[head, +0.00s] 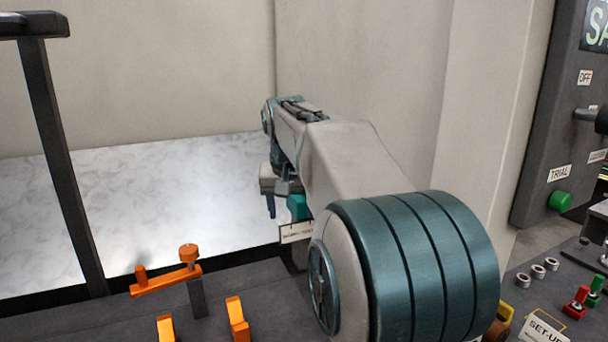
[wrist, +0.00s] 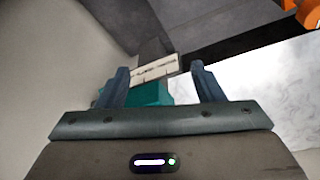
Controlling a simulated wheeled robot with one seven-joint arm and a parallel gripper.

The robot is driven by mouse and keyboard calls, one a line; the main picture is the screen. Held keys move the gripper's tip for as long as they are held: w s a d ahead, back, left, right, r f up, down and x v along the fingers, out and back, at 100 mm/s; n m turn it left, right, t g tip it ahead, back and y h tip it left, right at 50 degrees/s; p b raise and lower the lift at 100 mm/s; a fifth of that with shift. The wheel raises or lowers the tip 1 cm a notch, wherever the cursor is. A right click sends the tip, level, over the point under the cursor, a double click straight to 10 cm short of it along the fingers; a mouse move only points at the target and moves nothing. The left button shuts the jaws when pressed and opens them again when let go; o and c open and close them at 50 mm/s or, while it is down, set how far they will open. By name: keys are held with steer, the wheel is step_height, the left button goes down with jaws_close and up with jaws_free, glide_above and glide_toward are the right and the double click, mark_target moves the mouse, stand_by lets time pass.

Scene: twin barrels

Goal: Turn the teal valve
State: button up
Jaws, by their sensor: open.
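The teal valve (head: 299,207) shows as a small teal block in the head view, partly hidden by my arm, just above a white label plate (head: 297,232). My gripper (head: 272,206) is close beside it, to its left in the picture, with the fingers pointing down. In the wrist view the teal valve (wrist: 149,94) lies between the two blue fingers of my open gripper (wrist: 160,70), nearer the left finger. Its lower part is hidden by the gripper body. I cannot tell whether a finger touches it.
An orange lever (head: 166,281) on a dark post stands left on the dark console, with orange blocks (head: 237,318) in front. A dark upright frame (head: 60,150) is at the far left. A control panel (head: 545,150) with a green button stands right.

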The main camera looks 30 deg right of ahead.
steer(key=w+d+r+m+h+p, duration=0.1)
steer(key=w+d+r+m+p, duration=0.1)
steer(key=w+d+r, duration=0.4)
steer(key=w+d+r+m+p, duration=0.2)
steer(key=d+r, duration=0.2)
steer(key=d, duration=0.4)
steer(key=shift+h, duration=0.3)
steer(key=x, duration=0.7)
steer(key=b+x, duration=0.1)
steer(key=x, duration=0.5)
steer(key=shift+w+d+f+b, duration=0.15)
steer(key=shift+d+f+b, duration=0.15)
steer(key=shift+c, duration=0.3)
steer(key=c, duration=0.9)
